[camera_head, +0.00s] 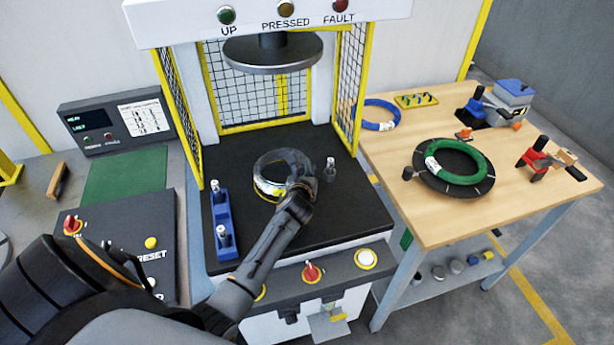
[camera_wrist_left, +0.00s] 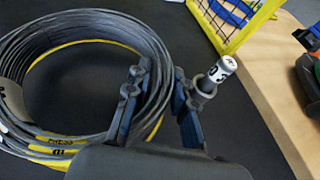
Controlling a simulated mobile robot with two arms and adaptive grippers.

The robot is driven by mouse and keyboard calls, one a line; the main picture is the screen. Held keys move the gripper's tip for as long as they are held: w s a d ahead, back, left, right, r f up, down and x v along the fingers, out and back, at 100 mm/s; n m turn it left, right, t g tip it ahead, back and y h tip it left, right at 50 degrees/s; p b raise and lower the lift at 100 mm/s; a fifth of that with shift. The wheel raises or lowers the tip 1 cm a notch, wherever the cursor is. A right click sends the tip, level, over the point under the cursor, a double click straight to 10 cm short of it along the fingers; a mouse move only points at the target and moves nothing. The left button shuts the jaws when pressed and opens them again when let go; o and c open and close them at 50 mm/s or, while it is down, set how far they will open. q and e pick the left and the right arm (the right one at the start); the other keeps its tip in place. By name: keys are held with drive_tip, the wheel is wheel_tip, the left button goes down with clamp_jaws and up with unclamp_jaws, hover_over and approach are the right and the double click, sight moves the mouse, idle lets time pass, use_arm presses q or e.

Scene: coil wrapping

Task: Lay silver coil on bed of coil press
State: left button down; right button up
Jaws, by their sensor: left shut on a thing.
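The silver coil (camera_head: 264,185) is a ring of grey strands with a pale label and a yellow tag, over the black bed of the coil press (camera_head: 300,225). My left gripper (camera_head: 302,186) is shut on the coil's right side. In the left wrist view the coil (camera_wrist_left: 60,45) fills the left part, and the gripper's blue-padded fingers (camera_wrist_left: 160,105) straddle its strands. A yellow line shows on the bed inside the ring. I cannot tell whether the coil touches the bed. The round press plate (camera_head: 272,52) is raised above. My right gripper does not show.
A blue fixture with silver pins (camera_head: 222,225) stands left of the coil. A silver post (camera_head: 330,168) stands close right of my gripper. Yellow mesh guards (camera_head: 350,85) flank the bed. The wooden table (camera_head: 400,150) at right holds a green coil (camera_head: 455,160) and a blue coil (camera_head: 381,115).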

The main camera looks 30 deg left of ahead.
use_arm(q)
drive_tip(key=shift+f, duration=0.75)
drive_tip(key=c, duration=1.1)
unclamp_jaws()
drive_tip(key=shift+d+f, duration=0.1)
drive_tip(key=shift+f, duration=0.05)
drive_tip(key=shift+s, duration=0.1)
drive_tip(key=v, duration=1.2)
drive_tip(key=shift+b, duration=0.4)
